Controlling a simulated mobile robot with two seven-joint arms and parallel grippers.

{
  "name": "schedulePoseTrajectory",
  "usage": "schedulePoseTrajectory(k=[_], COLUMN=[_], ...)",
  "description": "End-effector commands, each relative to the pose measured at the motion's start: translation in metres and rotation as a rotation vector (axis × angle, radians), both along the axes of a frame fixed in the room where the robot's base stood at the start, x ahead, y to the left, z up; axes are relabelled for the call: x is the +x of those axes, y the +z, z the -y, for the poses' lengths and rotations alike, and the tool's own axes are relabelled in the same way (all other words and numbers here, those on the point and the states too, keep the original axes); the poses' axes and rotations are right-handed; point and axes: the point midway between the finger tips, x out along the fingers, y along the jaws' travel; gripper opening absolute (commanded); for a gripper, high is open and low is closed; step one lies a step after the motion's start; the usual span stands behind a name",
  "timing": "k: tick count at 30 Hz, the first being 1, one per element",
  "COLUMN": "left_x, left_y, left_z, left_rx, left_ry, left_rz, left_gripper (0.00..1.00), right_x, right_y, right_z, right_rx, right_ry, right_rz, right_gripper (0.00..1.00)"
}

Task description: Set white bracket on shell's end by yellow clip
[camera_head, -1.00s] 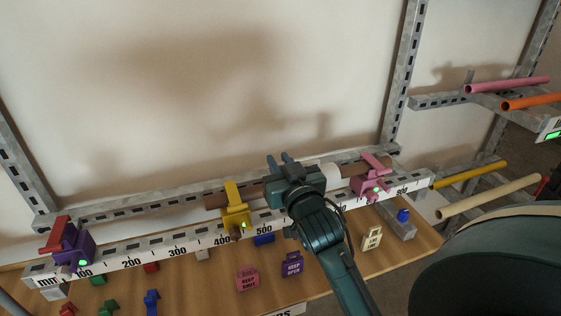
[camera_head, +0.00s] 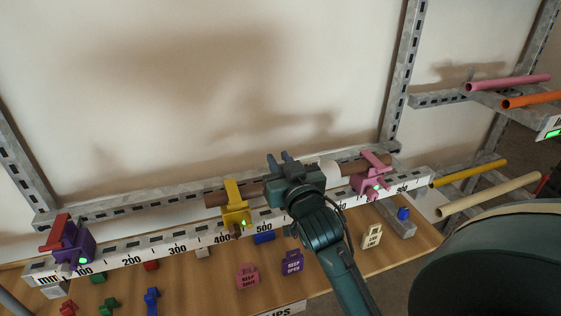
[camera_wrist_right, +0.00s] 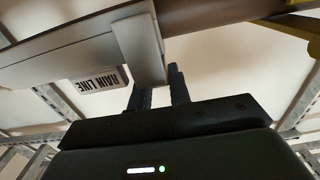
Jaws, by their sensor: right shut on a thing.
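The white shell (camera_head: 328,172) lies on the brown pipe (camera_head: 218,199), between the yellow clip (camera_head: 236,212) and the pink clip (camera_head: 370,185). My right gripper (camera_head: 280,160) is over the shell's end on the yellow clip's side and hides it in the head view. In the right wrist view the gripper (camera_wrist_right: 158,92) is shut on the white bracket (camera_wrist_right: 139,48), which stands across the end of the pale shell (camera_wrist_right: 65,52). I cannot tell whether it is fully seated. The yellow clip (camera_wrist_right: 300,22) shows at upper right there. My left gripper is out of view.
A white ruled rail (camera_head: 150,247) carries the clips, with a purple clip (camera_head: 72,245) at its left end. Small coloured pieces and tags lie on the wooden shelf (camera_head: 205,290) below. Coloured pipes sit on racks at right. A RAIN LINE label (camera_wrist_right: 100,80) shows beside the shell.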

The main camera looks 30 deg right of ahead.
Motion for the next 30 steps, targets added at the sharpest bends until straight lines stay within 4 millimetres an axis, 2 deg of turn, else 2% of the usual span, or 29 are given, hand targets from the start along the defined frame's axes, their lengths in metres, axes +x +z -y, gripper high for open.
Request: schedulePoseTrajectory(k=[30], left_x=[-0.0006], left_y=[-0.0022], left_z=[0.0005], left_rx=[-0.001], left_ry=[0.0], left_rz=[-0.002], left_gripper=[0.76], right_x=[0.0], right_y=[-0.0062], right_z=[0.0001], right_rx=[0.0], right_ry=[0.0], right_rz=[-0.001], right_gripper=[0.0])
